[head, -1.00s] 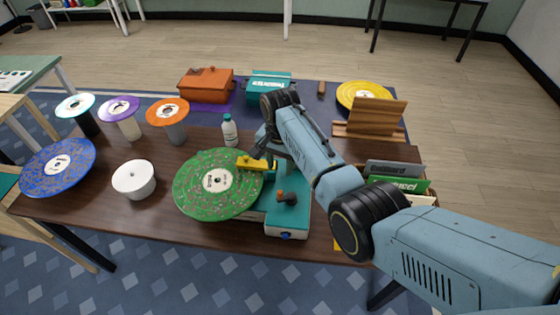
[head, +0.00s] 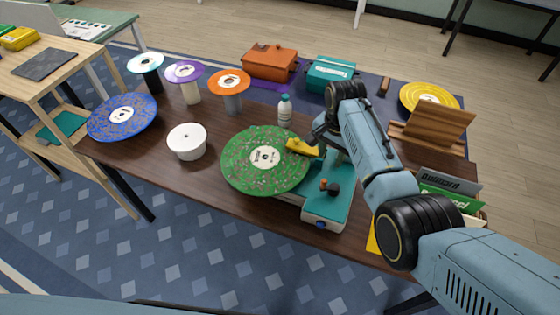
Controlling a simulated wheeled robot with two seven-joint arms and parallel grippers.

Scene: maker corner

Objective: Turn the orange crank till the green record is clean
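The green record (head: 250,167) lies flat on the teal and white machine (head: 340,195), with a white centre label and many brownish specks over its green surface. The small orange crank (head: 323,184) with a dark knob stands on top of the machine, right of the record. A yellow block (head: 302,147) sits at the record's right edge. My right gripper (head: 318,138) is low beside the yellow block, behind and left of the crank and apart from it. Its fingers are small and partly hidden, so I cannot tell whether they hold the block. My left gripper is out of view.
A bottle (head: 285,110) stands just behind the record. A white round tub (head: 187,141) and a blue speckled record (head: 122,117) are to the left. An orange box (head: 270,62), a teal box (head: 331,74) and a wooden rack (head: 432,130) stand behind. The table's front left is clear.

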